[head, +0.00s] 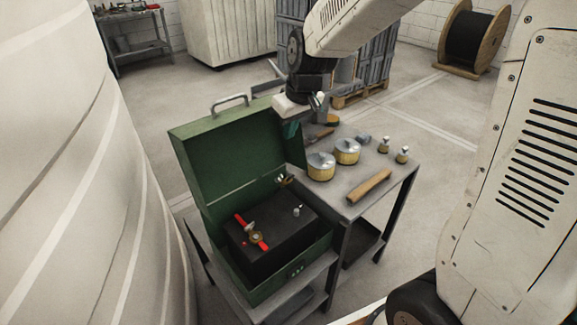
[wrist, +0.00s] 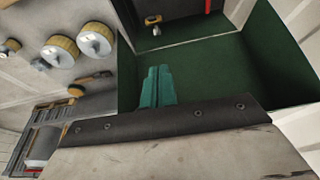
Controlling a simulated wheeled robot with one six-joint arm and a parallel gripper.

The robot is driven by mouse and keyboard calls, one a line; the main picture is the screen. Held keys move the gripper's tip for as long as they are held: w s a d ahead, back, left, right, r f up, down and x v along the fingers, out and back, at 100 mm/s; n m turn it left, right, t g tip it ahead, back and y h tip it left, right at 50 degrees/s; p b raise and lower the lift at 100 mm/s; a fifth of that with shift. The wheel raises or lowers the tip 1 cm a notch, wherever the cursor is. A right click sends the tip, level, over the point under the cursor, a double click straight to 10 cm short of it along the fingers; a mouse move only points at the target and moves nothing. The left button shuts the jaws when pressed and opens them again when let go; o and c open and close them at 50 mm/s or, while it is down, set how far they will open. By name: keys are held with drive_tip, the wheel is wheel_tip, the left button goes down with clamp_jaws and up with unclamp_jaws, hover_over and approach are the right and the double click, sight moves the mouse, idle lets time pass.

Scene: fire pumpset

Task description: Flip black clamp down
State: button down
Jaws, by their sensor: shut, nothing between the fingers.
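A black battery (head: 272,240) sits inside an open green box (head: 190,200). A small brass-coloured clamp (head: 285,180) shows at the battery's back edge; it is probably the black clamp, but its dark parts blend into the battery. It also shows at the top of the wrist view (wrist: 153,20). A red clamp (head: 250,230) lies across the battery's left part. My gripper (head: 291,129) has teal fingers and is above the box's back right corner, apart from the clamp. In the wrist view, the fingers (wrist: 157,85) are together and empty against the green box behind them.
The box's raised lid (head: 225,145) stands behind and left of the battery. A grey table (head: 335,195) on the right holds round yellow-sided tins (head: 320,168), a wooden handle (head: 369,187) and small metal parts. A bare post (head: 296,211) stands on the battery.

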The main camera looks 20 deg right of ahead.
drive_tip(key=shift+w+f, duration=0.45)
drive_tip(key=shift+w, duration=0.25)
drive_tip(key=shift+a+f, duration=0.1)
drive_tip(key=x, duration=0.3)
drive_tip(key=s+x, duration=0.1)
drive_tip(key=x, duration=0.3)
drive_tip(key=s+d+x, duration=0.1)
drive_tip(key=x, duration=0.2)
drive_tip(key=shift+s+a+f, duration=0.1)
drive_tip(key=shift+f, duration=0.45)
drive_tip(key=shift+s+f, duration=0.4)
drive_tip(key=shift+s, duration=0.1)
